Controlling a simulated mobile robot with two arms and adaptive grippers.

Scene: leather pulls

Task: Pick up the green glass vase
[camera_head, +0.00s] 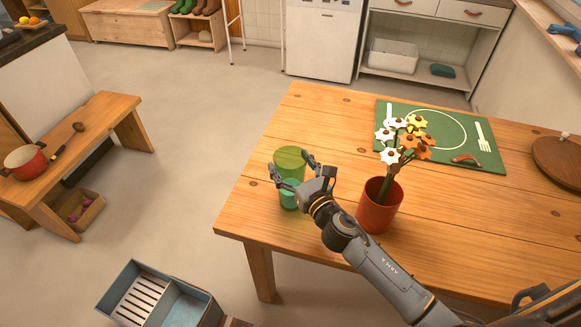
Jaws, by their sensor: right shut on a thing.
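The green glass vase (289,163) is near the left edge of the wooden table. Its wide upper part looks olive green and its lower part teal. My right gripper (291,168) comes in from the lower right, with a finger on each side of the vase, and is shut on it. The vase looks upright. Its lower right side is partly hidden by the gripper. I cannot tell whether its base touches the table. My left gripper is not in view.
A red pot (378,207) with several felt-like flowers stands close to the right of my gripper. A green placemat (455,124) and a round wooden board (559,160) lie farther back. The wooden table (330,125) is clear behind the vase. A blue crate (190,300) is on the floor.

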